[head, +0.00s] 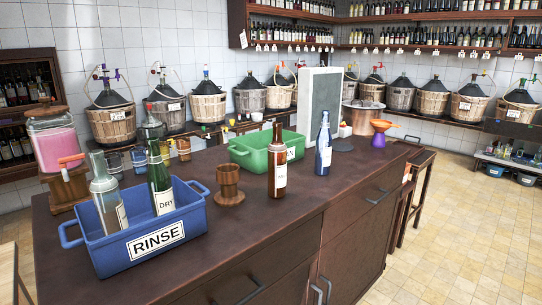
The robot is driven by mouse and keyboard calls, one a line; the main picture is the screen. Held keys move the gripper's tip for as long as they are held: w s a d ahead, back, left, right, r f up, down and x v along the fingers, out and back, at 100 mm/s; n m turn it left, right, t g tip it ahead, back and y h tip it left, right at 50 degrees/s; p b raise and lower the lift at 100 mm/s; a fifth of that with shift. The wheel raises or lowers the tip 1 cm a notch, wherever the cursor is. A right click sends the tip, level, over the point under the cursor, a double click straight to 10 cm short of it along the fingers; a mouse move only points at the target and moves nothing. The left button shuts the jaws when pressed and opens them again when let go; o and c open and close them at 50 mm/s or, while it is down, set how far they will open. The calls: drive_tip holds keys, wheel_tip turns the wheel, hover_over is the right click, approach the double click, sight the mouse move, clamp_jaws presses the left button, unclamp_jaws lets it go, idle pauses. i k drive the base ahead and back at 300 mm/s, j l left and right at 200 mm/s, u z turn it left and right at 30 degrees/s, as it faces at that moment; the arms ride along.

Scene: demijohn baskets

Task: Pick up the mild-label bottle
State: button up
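No label that reads clearly as "mild" shows in the head view. A brown bottle (278,168) stands upright on the dark counter, with a white label too small to read surely. A blue bottle (323,148) stands upright to its right, its pale label also unreadable. A green bottle (160,182) labelled DRY stands in the blue RINSE bin (152,244). Beside it in the bin is a clear grey bottle (106,190), tilted, with its label turned partly away. My gripper is not in view.
A brown wooden cup (228,184) on a round base stands between the bin and the brown bottle. The counter's front right is clear.

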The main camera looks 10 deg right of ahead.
sight(277, 149)
drive_tip(key=i+l+z, duration=0.3)
drive_tip(key=i+z, duration=0.15)
drive_tip(key=i+l+z, duration=0.15)
drive_tip(key=i+z, duration=0.25)
drive_tip(key=i, duration=0.15)
drive_tip(key=i+j, duration=0.4)
drive_tip(key=i, duration=0.1)
